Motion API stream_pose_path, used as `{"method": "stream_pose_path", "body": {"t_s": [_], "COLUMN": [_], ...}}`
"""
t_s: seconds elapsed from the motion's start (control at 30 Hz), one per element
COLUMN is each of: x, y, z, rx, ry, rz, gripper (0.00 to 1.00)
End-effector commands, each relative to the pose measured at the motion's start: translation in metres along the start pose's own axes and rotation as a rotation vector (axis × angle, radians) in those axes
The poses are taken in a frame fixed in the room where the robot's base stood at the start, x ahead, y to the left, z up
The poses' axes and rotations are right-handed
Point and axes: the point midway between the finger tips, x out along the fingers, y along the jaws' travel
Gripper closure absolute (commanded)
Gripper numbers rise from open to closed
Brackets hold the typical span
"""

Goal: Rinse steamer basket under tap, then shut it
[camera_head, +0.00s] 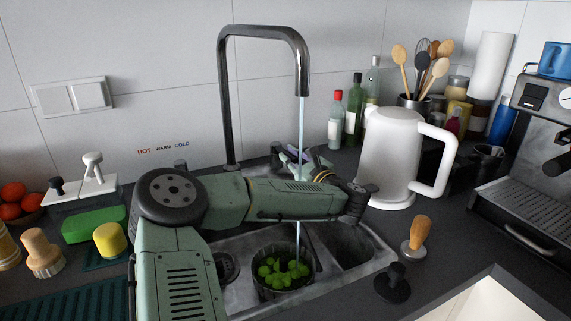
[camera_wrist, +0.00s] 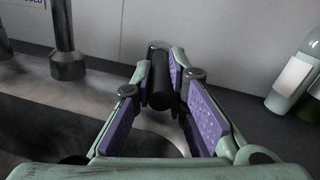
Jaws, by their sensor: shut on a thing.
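The dark steamer basket (camera_head: 258,284), with green vegetables in it, sits in the sink. The black tap (camera_head: 229,100) runs, and a thin stream of water (camera_head: 302,130) falls to the basket; my arm hides part of the stream. My gripper (camera_head: 293,155) is behind the sink, right of the tap's column, and mostly hidden by my arm. In the wrist view, my gripper (camera_wrist: 162,85) has its purple pads closed around a dark upright cylinder, which looks like the tap handle (camera_wrist: 158,80). The column's base (camera_wrist: 67,62) is to its left.
A white kettle (camera_head: 392,155) and bottles (camera_head: 353,112) stand right of the sink. A black knobbed item (camera_head: 396,283) and a wooden-handled tamper (camera_head: 416,238) are at front right. A green sponge (camera_head: 94,224) lies left. HOT, WARM and COLD labels (camera_head: 163,148) mark the wall.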

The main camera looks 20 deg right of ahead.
Motion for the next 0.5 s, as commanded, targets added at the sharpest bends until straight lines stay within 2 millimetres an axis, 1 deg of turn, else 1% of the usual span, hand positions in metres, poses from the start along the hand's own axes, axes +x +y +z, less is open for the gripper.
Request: {"method": "stream_pose_path", "body": {"t_s": [0.03,0.23,0.27,0.5], "x": [-0.0005,-0.0006,-0.0006,-0.0006], "y": [-0.0016,-0.0012,-0.0012,-0.0009], "z": [0.0024,0.0023,0.0023,0.0021], "rx": [-0.003,-0.002,-0.002,-0.002], "ry": [-0.002,-0.001,-0.001,-0.001], "rz": [-0.001,-0.001,-0.001,-0.001], "gripper": [1.0,1.0,0.86,0.7]}}
